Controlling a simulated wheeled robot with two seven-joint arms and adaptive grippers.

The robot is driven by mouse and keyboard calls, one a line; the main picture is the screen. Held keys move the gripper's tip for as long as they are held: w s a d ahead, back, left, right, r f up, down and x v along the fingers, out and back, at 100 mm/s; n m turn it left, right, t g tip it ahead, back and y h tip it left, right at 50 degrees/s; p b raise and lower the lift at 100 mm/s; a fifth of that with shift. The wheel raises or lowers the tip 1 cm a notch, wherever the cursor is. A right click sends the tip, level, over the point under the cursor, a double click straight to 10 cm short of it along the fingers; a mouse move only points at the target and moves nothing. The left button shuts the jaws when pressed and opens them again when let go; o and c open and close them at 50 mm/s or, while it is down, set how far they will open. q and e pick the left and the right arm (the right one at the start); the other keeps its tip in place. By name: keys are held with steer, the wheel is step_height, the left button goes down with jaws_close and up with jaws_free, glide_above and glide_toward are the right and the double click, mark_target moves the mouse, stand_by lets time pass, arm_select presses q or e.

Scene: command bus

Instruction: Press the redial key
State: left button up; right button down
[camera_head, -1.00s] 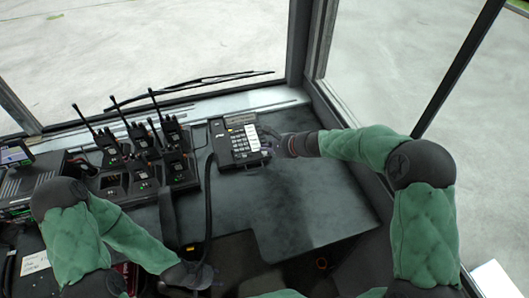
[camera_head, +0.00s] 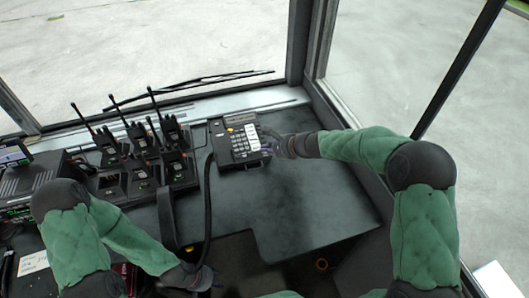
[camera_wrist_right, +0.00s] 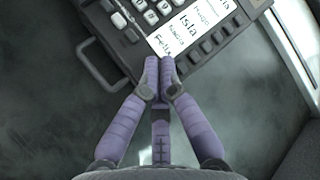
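The desk phone (camera_head: 240,142) is dark with pale keys and a white label strip, and stands on the dark dashboard. In the right wrist view the phone (camera_wrist_right: 118,48) shows at the top, with handwritten names on its white strip. I cannot read which key is redial. My right gripper (camera_head: 268,147) is at the phone's right side. In the right wrist view its purple fingers (camera_wrist_right: 158,68) are together at the tips, over or against the strip's lower end; contact is unclear. My left gripper (camera_head: 205,280) is low, by the lower end of a black cord; its fingers are unclear.
Several handheld radios (camera_head: 142,140) with upright antennas stand in chargers left of the phone. The black cord (camera_head: 208,200) runs down from the phone's left side. The dashboard (camera_head: 310,195) right of the phone is clear.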

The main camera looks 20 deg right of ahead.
steer(key=shift+f+b, duration=0.3)
steer(key=shift+b, duration=0.05)
stand_by(0.3)
steer(key=shift+r, duration=0.15)
steer(key=shift+r+p, duration=0.5)
steer(key=shift+r, duration=0.05)
steer(key=shift+r, duration=0.1)
stand_by(0.3)
steer(key=r+p, duration=0.2)
steer(key=r, duration=0.1)
steer(key=r+p, duration=0.1)
steer(key=r, duration=0.1)
steer(key=shift+s+p, duration=0.35)
steer(key=shift+s, duration=0.05)
steer(key=shift+f, duration=0.15)
stand_by(0.4)
